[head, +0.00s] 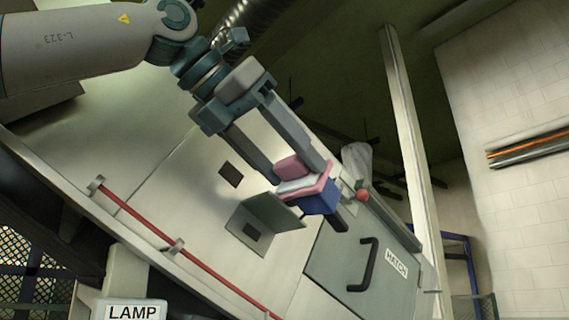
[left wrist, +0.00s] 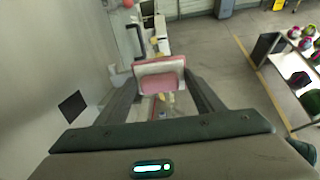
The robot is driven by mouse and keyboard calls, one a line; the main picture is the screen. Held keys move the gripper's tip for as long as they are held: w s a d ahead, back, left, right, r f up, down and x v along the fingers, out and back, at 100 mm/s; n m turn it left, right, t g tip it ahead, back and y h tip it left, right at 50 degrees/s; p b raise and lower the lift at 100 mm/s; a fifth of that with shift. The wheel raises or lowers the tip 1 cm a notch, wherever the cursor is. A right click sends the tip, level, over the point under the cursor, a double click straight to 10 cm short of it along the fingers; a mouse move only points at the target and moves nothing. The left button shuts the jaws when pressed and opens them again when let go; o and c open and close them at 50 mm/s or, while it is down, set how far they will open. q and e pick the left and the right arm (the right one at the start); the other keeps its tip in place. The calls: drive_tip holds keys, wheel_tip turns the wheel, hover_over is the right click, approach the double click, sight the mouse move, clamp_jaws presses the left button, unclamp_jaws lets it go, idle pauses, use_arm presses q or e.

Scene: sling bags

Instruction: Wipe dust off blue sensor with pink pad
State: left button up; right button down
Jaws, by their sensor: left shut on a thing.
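The pink pad (head: 291,167) is held between the two long fingers of my left gripper (head: 298,174), which is shut on it. A white layer and a pink edge show below its grip. The blue sensor (head: 318,204) is a small blue block right under the pad, on the slanted panel. The pad overlaps its top side, and I cannot tell whether they touch. Dust on the sensor is hidden or too small to see. In the left wrist view the pad (left wrist: 160,82) sits between the fingertips, and the sensor is not clearly visible. My right gripper is not in view.
A grey angled bracket (head: 264,224) stands beside the sensor. A red knob (head: 362,195) and a hatch (head: 345,262) with a black handle (head: 364,266) lie to the right. A red rail (head: 150,223) runs along the panel's lower left, above a LAMP sign (head: 134,312).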

sight(308, 179)
use_arm(q)
drive_tip(key=shift+o, duration=0.2)
drive_tip(key=shift+s+d+f+b, duration=0.15)
drive_tip(key=shift+s+f+b, duration=0.05)
drive_tip(key=shift+f+b, duration=0.2)
drive_tip(key=shift+s+d+f+b, duration=0.25)
drive_tip(key=shift+s+f+b, duration=0.15)
drive_tip(key=shift+f+b, duration=0.1)
drive_tip(key=shift+c, duration=1.4)
drive_tip(key=shift+s, duration=0.3)
drive_tip(key=shift+s+d+r, duration=0.1)
drive_tip(key=shift+s, duration=0.3)
drive_tip(key=shift+w+d, duration=0.1)
drive_tip(key=shift+w, duration=0.1)
drive_tip(key=shift+r, duration=0.1)
